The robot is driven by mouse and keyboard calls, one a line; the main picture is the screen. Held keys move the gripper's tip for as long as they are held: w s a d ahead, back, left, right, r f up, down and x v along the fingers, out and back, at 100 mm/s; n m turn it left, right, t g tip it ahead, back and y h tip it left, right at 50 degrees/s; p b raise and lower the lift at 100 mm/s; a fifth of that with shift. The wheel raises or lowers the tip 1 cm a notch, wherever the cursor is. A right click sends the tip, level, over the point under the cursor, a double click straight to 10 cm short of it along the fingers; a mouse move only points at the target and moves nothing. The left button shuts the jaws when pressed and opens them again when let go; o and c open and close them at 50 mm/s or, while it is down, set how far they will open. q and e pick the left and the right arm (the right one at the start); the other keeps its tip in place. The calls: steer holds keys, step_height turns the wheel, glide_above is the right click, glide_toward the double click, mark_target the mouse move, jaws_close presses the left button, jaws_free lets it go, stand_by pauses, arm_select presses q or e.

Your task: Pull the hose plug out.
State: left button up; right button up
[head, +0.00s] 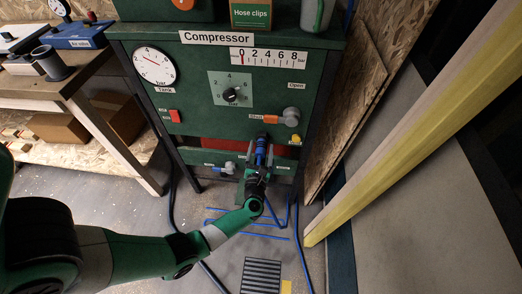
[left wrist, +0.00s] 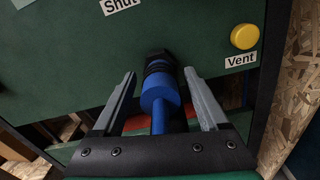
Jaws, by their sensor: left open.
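The blue hose plug (head: 261,148) sits at the black socket on the green compressor panel, low in the middle. In the left wrist view the plug (left wrist: 158,97) meets the black socket (left wrist: 160,65), and its thinner blue tail runs back toward the gripper base. My left gripper (head: 257,165) is open. In the left wrist view its two grey fingers (left wrist: 158,78) stand on either side of the plug, with visible gaps on both sides. The tail's lower end is hidden behind the gripper. My right gripper is not in view.
Above the plug is a valve with an orange handle (head: 272,119). Blue hose (head: 256,223) lies on the floor. A yellow-edged beam (head: 400,145) stands at right.

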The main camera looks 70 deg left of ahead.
arm_select(q)
jaws_close()
stand_by(0.3)
stand_by(1.1)
